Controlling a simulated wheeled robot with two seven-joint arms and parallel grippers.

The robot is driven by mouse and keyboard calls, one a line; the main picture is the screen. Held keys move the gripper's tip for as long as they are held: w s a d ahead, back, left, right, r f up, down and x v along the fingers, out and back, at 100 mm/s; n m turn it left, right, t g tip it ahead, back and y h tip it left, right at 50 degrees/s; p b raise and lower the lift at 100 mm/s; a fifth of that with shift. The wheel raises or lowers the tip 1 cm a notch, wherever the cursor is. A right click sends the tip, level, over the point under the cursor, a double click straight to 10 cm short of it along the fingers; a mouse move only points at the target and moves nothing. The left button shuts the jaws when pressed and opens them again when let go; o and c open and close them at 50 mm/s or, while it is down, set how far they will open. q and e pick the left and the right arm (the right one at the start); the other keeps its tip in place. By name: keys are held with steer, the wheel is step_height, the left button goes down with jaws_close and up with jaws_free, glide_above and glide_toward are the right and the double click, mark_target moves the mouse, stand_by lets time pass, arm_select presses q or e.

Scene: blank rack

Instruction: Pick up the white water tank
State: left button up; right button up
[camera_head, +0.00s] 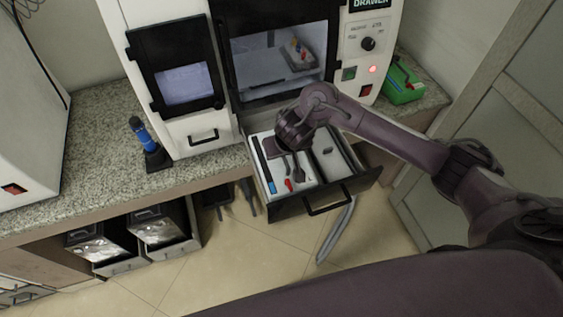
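A drawer (289,209) stands pulled out below the machine. Its left part is a white tray holding a blue-and-black tool and small red items. In its right part is a white, box-like piece (328,168) with a dark spot on it. This may be the white water tank, but I cannot tell for sure. My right arm reaches in from the right, and my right gripper (292,170) points down over the left-middle of the drawer, left of the white piece. Its fingers are small and dark, partly blending with the items below. My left gripper is not in view.
The white machine (185,133) has a dark-framed window and a control panel with a lit red lamp. A blue-handled tool (143,135) stands on the speckled counter (95,125). A green box (402,82) is at right. Open bins (160,250) sit below left.

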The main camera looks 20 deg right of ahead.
jaws_close()
stand_by(1.4)
steer(key=shift+w+r, duration=0.1)
